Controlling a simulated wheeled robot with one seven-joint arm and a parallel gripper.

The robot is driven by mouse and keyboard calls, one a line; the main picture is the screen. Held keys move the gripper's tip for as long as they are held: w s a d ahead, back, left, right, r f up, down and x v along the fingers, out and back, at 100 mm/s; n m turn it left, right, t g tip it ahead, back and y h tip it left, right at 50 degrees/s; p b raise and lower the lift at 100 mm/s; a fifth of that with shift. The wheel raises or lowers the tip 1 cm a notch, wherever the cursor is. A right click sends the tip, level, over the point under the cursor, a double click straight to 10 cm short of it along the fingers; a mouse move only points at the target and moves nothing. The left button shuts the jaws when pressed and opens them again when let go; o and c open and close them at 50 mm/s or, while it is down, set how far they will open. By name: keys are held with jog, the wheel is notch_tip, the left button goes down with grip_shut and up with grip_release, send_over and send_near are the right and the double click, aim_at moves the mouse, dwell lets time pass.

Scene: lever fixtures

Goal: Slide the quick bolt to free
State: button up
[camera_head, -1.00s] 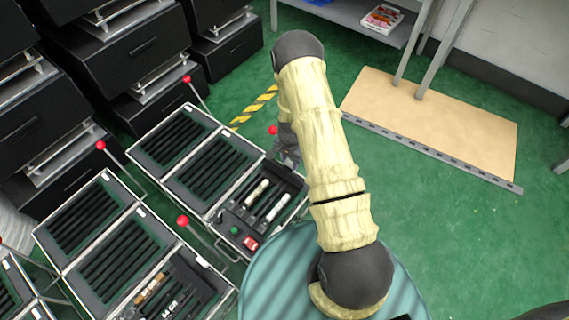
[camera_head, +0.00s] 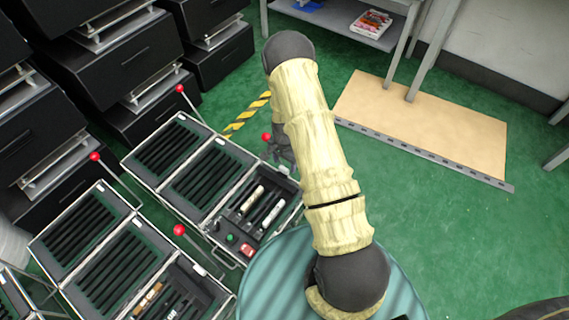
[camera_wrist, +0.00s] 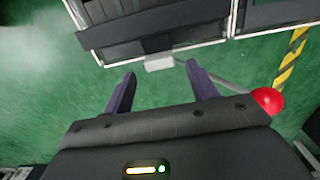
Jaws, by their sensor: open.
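My gripper (camera_wrist: 160,71) is open in the wrist view, its two dark fingers apart with nothing held between them. A small light-grey block (camera_wrist: 159,63) at the edge of a black ribbed case lies beyond the gap between the fingertips. A red ball knob (camera_wrist: 268,101) on a thin grey rod is just right of the right finger. A red knob (camera_head: 267,137) also shows beside my gripper (camera_head: 283,155) in the head view, where my arm partly hides the gripper. I cannot tell which part is the quick bolt.
Metal-framed cases (camera_head: 207,180) with black slats stand at left, with more red-knobbed rods (camera_head: 180,230). Black drawer units (camera_head: 125,60) stand behind them. A tan board (camera_head: 425,125) lies on the green floor at right, beside table legs. A yellow-black stripe (camera_wrist: 291,57) marks the floor.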

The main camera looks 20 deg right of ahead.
notch_tip(320, 180, up, 15)
jog(key=p, duration=0.5)
jog(key=shift+p, duration=0.35)
jog(key=s+a+r+n+t+p, duration=0.1)
jog(key=s+r+n, duration=0.4)
jog(key=r, duration=0.4)
jog(key=s+a+r+n+t+p, duration=0.1)
jog(key=s+a+r+n, duration=0.1)
jog(key=s+r, duration=0.55)
jog(key=s+a+r+n+t+p, duration=0.1)
jog(key=s+r+n, duration=0.35)
jog(key=r, duration=0.55)
notch_tip(320, 180, up, 38)
jog(key=p, duration=3.8)
jog(key=shift+s+a+f+m, duration=0.2)
jog(key=shift+m, duration=0.15)
